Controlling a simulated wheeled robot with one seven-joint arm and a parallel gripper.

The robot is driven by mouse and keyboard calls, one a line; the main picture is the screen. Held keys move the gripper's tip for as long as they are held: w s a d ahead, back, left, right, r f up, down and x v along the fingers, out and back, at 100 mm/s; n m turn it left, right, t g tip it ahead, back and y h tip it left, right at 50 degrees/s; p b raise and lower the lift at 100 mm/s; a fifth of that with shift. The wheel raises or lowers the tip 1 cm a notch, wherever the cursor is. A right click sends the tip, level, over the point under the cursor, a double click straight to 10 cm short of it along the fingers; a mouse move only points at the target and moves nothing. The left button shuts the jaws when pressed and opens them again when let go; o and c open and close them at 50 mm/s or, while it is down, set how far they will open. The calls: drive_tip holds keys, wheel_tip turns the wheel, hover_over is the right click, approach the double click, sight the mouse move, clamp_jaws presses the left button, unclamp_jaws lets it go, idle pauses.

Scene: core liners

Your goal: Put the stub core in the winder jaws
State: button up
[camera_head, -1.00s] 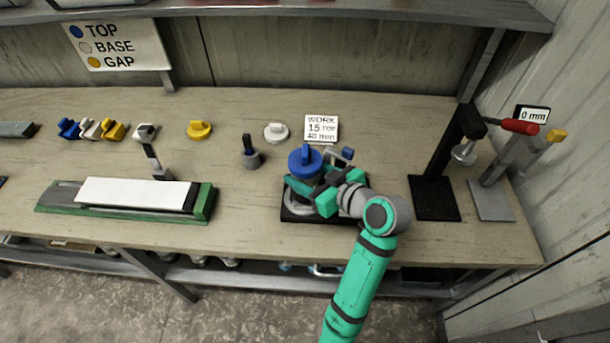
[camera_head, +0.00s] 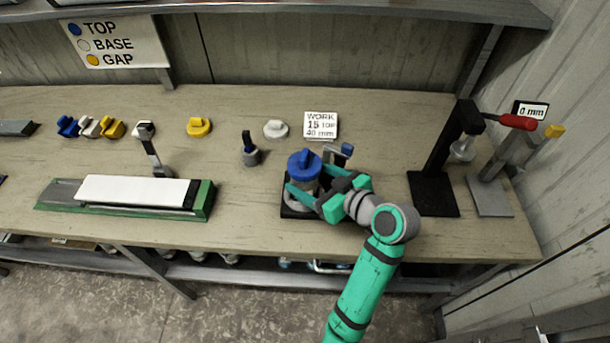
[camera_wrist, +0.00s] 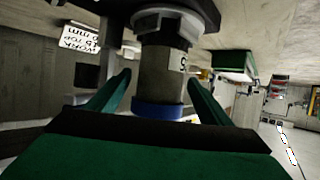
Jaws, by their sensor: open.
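The stub core is a grey cylinder (camera_wrist: 162,80) with a pale label and a blue cap (camera_head: 304,164). The inverted wrist view shows its uncapped end at the grey collar of the black winder base (camera_wrist: 160,20). It appears to stand upright in the jaws; the head view partly hides how deep it sits. The winder (camera_head: 291,209) stands on the bench, partly behind my arm. My gripper (camera_head: 308,178) is open, with one finger on each side of the core near the capped end. The wrist view shows gaps between fingers and core.
A small grey post (camera_head: 251,156) stands to the left, with white (camera_head: 275,129) and yellow (camera_head: 199,127) knobbed discs behind. A work card (camera_head: 321,125) is behind the winder. A green-ended fixture (camera_head: 204,201) lies left.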

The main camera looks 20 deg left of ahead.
drive_tip(key=v, duration=0.9)
drive_tip(key=shift+d, duration=0.15)
drive_tip(key=shift+d, duration=0.1)
